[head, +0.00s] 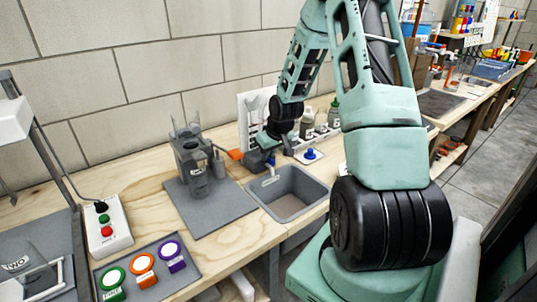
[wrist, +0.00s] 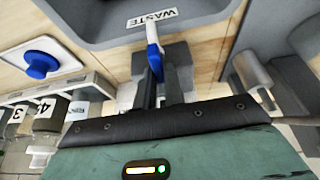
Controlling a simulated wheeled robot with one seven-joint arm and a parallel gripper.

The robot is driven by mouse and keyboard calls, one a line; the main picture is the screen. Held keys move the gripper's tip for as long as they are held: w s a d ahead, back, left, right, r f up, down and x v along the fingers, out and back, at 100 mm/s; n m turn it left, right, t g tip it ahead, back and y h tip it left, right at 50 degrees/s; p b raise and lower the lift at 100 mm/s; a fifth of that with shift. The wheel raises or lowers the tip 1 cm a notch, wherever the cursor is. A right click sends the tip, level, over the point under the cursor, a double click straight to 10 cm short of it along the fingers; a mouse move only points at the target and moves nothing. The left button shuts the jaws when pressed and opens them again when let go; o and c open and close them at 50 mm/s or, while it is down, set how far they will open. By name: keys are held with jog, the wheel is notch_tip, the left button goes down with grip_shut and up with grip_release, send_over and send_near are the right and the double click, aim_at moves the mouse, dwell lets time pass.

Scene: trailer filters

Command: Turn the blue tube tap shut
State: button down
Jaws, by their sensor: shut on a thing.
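The blue tube tap (wrist: 154,60) is a small blue lever on the end of a white tube (wrist: 140,36) at the grey basin's edge, beside the WASTE label. It also shows small in the head view (head: 271,160). My gripper (wrist: 160,68) is shut on the blue tap, with its dark fingers on either side of the lever. In the head view my gripper (head: 262,163) reaches down at the basin's back left corner. The fingers hide part of the lever, and its exact angle is hard to tell.
The grey basin (head: 260,203) is set into the wooden bench. A clear vessel on a stand (head: 194,165) is to its left. Coloured buttons (head: 144,264) lie front left.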

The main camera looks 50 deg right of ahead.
jog(key=m+h+b, duration=0.1)
jog(key=m+b, duration=0.1)
jog(key=shift+f+m, duration=0.1)
jog(key=shift+m, duration=0.3)
jog(key=m, duration=0.2)
jog(key=shift+m+g+h, duration=0.3)
jog(key=shift+g+h, duration=0.1)
jog(key=m+p, duration=0.1)
jog(key=m+g+p, duration=0.1)
jog(key=m+h, duration=0.1)
jog(key=m, duration=0.1)
jog(key=shift+s+d+r+p, duration=0.1)
jog(key=shift+r+p, duration=0.2)
jog(key=shift+p, duration=0.1)
jog(key=shift+f+m+g+p, duration=0.15)
jog(key=shift+m+g+p, duration=0.45)
jog(key=shift+m+p, duration=0.5)
jog(key=c, duration=1.5)
grip_release()
jog(key=shift+s, duration=0.1)
